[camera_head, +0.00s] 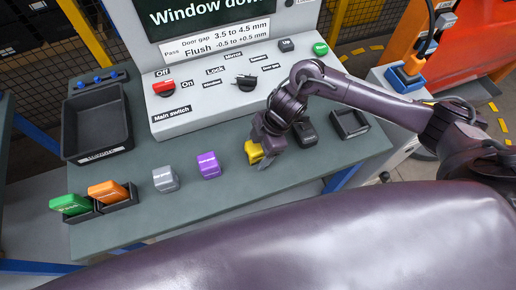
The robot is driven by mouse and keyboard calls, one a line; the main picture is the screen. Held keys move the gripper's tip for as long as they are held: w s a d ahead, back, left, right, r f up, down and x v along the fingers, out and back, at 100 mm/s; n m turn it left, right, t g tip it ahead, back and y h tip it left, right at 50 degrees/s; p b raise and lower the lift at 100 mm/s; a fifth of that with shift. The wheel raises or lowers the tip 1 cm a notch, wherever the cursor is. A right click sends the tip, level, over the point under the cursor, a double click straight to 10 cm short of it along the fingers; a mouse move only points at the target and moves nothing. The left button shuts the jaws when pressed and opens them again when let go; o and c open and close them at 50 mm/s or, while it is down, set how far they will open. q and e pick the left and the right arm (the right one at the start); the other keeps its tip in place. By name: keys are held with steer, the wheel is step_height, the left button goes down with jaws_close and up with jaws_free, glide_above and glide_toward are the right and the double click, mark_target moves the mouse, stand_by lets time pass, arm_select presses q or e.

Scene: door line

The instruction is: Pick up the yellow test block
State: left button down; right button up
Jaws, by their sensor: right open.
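The yellow test block (253,152) sits on the grey-green bench top, in the row of small blocks. My right gripper (265,150) comes in from the right and is open at the block, with its fingers around or just beside it. The gripper hides part of the block, and I cannot tell whether the fingers touch it. My left gripper is not in view.
A purple block (209,165) and a grey block (165,179) stand to the left. Orange (108,191) and green (70,204) blocks sit in black holders. A black block (304,133) and an empty black holder (349,123) are to the right. A black tray (97,120) and the control panel (212,94) stand behind.

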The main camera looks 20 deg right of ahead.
steer(key=c, duration=1.2)
steer(key=shift+r, duration=0.15)
steer(key=shift+c, duration=0.2)
